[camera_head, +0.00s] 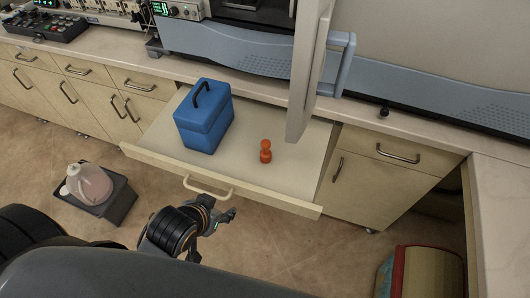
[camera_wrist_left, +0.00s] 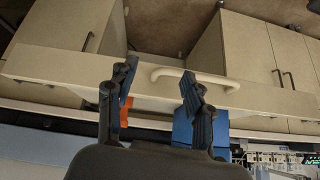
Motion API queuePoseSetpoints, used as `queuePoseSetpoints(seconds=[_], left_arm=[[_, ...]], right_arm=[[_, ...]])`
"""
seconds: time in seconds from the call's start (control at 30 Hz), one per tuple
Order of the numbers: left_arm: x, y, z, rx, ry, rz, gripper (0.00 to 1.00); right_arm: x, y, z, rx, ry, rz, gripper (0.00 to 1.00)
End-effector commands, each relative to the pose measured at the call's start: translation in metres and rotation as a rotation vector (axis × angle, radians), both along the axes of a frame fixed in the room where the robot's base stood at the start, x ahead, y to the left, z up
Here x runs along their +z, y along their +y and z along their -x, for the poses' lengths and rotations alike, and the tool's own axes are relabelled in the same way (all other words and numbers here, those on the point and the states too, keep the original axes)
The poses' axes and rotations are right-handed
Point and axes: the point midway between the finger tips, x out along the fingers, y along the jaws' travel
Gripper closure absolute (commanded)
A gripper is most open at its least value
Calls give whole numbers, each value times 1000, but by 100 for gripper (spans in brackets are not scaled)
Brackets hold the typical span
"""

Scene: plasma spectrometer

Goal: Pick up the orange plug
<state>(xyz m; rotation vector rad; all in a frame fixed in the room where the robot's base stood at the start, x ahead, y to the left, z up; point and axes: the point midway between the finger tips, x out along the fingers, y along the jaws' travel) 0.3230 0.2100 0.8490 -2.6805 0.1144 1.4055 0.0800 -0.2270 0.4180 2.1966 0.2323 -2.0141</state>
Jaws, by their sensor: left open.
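The orange plug (camera_head: 265,151) stands upright on the bottom of an open drawer (camera_head: 297,185), to the right of a blue box. My left gripper (camera_head: 228,216) is in front of the drawer, low and to the left of the plug, apart from it. In the left wrist view my gripper (camera_wrist_left: 158,88) is open with nothing between its fingertips. The plug (camera_wrist_left: 127,110) shows there partly hidden behind one finger. My right gripper is in neither view.
The blue box (camera_head: 204,116) with a black handle stands in the drawer's left part; it also shows in the wrist view (camera_wrist_left: 182,127). An open instrument door (camera_head: 310,70) hangs above the drawer's right side. A grey bin with a jug (camera_head: 88,184) stands on the floor at left.

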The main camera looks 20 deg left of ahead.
Motion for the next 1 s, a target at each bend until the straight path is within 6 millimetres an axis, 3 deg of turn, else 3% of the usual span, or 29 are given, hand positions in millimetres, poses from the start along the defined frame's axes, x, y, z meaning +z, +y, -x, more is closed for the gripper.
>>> queuePoseSetpoints(seconds=[0.3, 0.6, 0.77, 1.0], left_arm=[[33, -11, -46, -31, -341, 59, 48], [69, -33, -65, -115, -617, 162, 48], [73, -40, -77, -130, -654, 180, 48], [60, -49, -122, -129, -655, 180, 48]], right_arm=[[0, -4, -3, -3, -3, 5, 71], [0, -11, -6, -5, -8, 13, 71], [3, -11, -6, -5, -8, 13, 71], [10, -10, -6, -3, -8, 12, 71]])
